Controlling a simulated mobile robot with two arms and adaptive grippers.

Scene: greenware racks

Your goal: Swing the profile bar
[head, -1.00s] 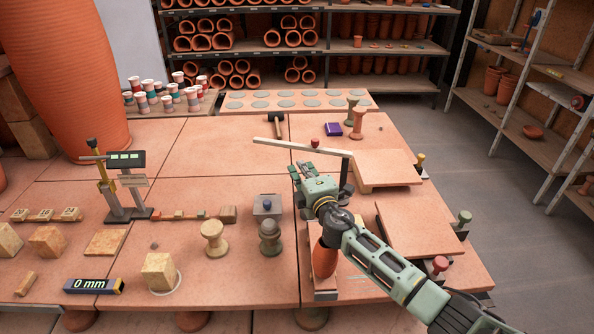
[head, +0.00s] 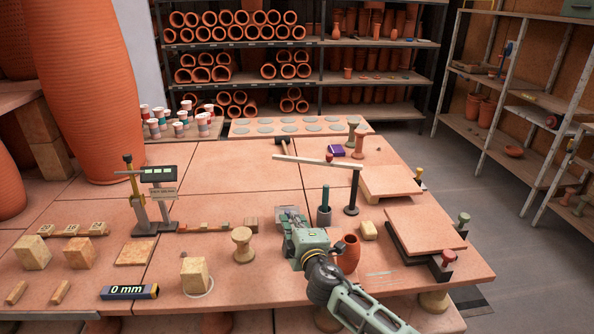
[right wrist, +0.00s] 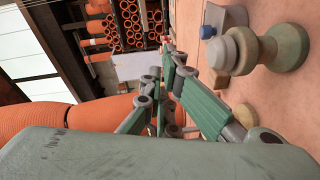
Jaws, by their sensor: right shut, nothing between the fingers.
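The profile bar, a pale flat bar (head: 305,161) with a red knob (head: 329,157), is carried by a dark upright post (head: 353,188) near its right end in the head view. Its free end reaches left over the tiled table. My right gripper (head: 285,213) is shut and empty. It is low over the table, in front of the bar and left of the post, apart from both. In the right wrist view its green fingers (right wrist: 170,66) come together at the tips. My left gripper is not in view.
A terracotta vase (head: 347,253) is right of my gripper. A turned spool (head: 243,244) stands left. Raised slabs (head: 425,228) lie right.

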